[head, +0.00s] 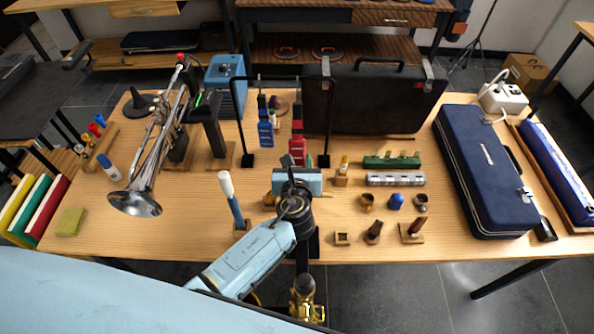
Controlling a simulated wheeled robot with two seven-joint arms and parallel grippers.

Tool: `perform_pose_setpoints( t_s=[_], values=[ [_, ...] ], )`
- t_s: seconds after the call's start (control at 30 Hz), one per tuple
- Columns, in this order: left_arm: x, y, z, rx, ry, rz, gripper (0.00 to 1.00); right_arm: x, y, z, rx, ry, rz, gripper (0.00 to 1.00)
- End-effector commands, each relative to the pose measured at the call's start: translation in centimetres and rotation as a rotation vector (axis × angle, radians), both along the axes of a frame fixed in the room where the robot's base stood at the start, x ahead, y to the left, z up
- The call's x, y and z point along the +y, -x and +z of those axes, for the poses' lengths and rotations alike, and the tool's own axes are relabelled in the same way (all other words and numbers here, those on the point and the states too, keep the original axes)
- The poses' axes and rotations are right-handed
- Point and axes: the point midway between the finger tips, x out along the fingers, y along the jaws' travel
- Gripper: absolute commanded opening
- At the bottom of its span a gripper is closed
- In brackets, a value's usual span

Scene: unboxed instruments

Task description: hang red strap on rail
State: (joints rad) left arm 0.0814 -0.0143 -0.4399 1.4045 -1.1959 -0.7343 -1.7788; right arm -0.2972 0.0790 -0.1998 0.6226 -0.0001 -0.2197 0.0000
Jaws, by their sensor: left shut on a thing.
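The red strap (297,147) hangs upright at the right part of the black rail stand (248,160), its dark upper end reaching toward the crossbar. I cannot tell whether its top is over the bar or just in front of it. A blue strap (265,130) hangs from the rail to its left. My left gripper (291,164) is at the lower end of the red strap, shut on it; the jaws are partly hidden by my wrist. My right gripper is not in view.
A trumpet (150,160) on a stand is at the left. A black case (370,105) stands behind the rail's right side, and a navy case (485,170) lies at the right. A white-topped blue tool (232,200) and several small mouthpiece items surround my wrist.

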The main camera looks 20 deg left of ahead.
Motion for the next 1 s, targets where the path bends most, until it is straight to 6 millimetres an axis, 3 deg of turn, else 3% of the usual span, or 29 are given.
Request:
perform_pose_setpoints(
  t_s=[0.67,1.0],
  values=[
    [1.5,-5.3,-0.2,0.000,0.000,0.000,0.19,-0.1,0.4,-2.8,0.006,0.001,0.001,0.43],
    [1.5,-5.2,-2.0,0.000,-0.001,0.000,0.19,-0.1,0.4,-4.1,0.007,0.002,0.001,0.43]
  ],
)
